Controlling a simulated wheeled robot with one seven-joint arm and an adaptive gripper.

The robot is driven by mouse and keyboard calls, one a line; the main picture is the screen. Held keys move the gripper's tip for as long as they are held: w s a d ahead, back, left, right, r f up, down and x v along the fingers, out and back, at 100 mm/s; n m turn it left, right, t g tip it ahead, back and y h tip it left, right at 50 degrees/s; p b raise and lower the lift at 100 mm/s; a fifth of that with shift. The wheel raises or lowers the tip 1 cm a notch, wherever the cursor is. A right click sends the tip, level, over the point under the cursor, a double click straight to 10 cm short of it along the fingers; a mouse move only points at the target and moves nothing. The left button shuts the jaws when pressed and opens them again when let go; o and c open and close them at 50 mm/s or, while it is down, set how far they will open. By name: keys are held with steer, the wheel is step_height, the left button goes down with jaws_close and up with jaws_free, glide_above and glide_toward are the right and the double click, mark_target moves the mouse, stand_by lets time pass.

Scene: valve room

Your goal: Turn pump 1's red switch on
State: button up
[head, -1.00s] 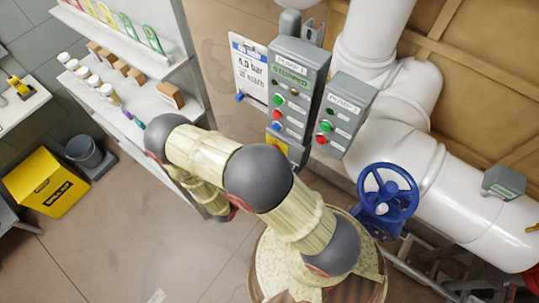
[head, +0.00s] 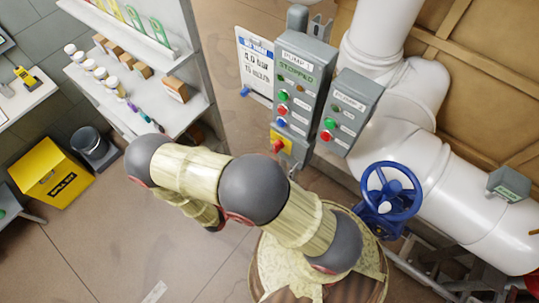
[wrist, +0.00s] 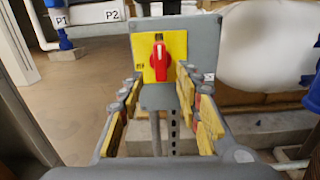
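The red switch (head: 277,146) sits on a yellow plate (head: 286,139) below the pump 1 panel (head: 302,75), whose display reads STOPPED. In the wrist view the red switch (wrist: 159,62) is centred ahead on its yellow plate (wrist: 175,42), its handle roughly upright. My gripper (wrist: 160,92) is open, with yellow-padded fingers to the left and right, below and in front of the switch. Nothing is between the fingers, and they appear apart from the switch. In the head view my gripper is hidden behind my arm.
The pump 2 panel (head: 350,112) hangs right of pump 1's. A blue valve wheel (head: 391,192) and thick white pipes (head: 410,165) are at right. A shelf (head: 150,100) with jars and boxes stands left. Floor shows around a yellow bin (head: 52,172).

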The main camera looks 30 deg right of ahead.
steer(key=shift+v, duration=2.7)
steer(key=s+m+g+y, duration=0.2)
steer(key=s+m+g, duration=0.2)
steer(key=s+g, duration=0.4)
steer(key=s+a+r+m+g+y+b, duration=0.2)
steer(key=a+r+m+y+b, duration=0.1)
steer(key=a+r+m+y, duration=0.45)
step_height(320, 180, up, 12)
steer(key=w+m+t+y+b, duration=0.3)
steer(key=m+t+y+b, duration=0.1)
steer(key=m+y, duration=0.25)
steer(key=d+r+m+t+y+b, duration=0.1)
steer(key=d+r+m+t+b, duration=0.2)
steer(key=r, duration=0.7)
steer(key=s+d+t, duration=0.1)
steer(key=d+t, duration=0.1)
steer(key=d, duration=0.2)
steer(key=shift+d+r+m, duration=0.2)
steer(key=shift+r+m, duration=0.05)
steer(key=shift+m, duration=0.15)
